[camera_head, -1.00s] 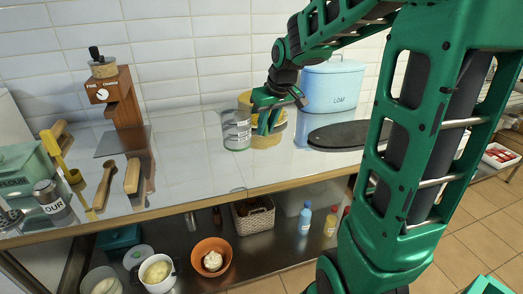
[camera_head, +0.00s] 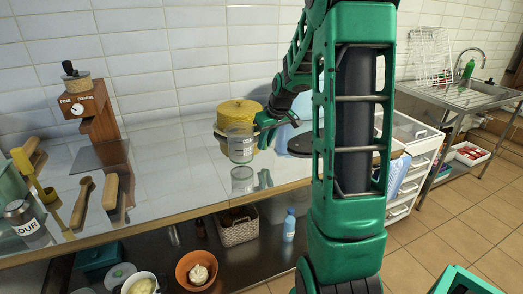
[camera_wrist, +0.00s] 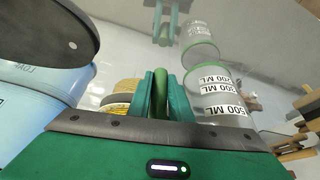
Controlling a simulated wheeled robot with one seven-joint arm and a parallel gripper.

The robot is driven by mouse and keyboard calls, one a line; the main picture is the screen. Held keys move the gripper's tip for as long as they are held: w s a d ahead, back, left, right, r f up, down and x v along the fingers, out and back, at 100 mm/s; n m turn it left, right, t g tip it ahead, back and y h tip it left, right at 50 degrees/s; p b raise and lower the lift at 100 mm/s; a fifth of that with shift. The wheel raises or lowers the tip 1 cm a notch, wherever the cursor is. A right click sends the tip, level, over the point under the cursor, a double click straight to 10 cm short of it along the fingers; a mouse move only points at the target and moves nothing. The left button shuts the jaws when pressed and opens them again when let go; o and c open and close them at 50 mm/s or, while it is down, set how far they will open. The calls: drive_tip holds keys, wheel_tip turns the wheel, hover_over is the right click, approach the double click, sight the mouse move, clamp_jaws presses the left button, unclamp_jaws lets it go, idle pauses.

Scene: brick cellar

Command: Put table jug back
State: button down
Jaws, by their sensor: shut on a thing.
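The clear jug (camera_head: 240,146), with white measure labels, hangs a little above the glossy counter, its reflection below it. My gripper (camera_head: 263,130) is at its right side. In the wrist view, my gripper (camera_wrist: 160,98) is shut on the jug's green handle, and the jug (camera_wrist: 224,98) with its "500 ML" labels is to the right of the fingers. The jug looks about upright.
A yellow ribbed canister (camera_head: 238,107) stands close behind the jug. A dark oval board (camera_head: 302,145) lies to the right, partly behind my arm. The counter (camera_head: 165,160) between is clear.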

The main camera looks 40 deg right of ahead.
sight(266, 146)
drive_tip(key=shift+f, duration=1.4)
drive_tip(key=c, duration=1.6)
unclamp_jaws()
drive_tip(key=shift+f, duration=0.15)
drive_tip(key=v, duration=1.1)
drive_tip(key=s+a+f+m+g, duration=0.1)
drive_tip(key=s+a, duration=0.3)
drive_tip(key=s, duration=0.5)
drive_tip(key=s+a+f+m+g, duration=0.1)
drive_tip(key=s+a, duration=0.4)
drive_tip(key=s, duration=0.5)
drive_tip(key=s+a+f+m+g, duration=0.1)
drive_tip(key=s+a, duration=0.4)
drive_tip(key=s, duration=0.5)
drive_tip(key=shift+f+m+g+y, duration=0.15)
drive_tip(key=shift+m+g+y, duration=0.15)
drive_tip(key=shift+m+g, duration=0.75)
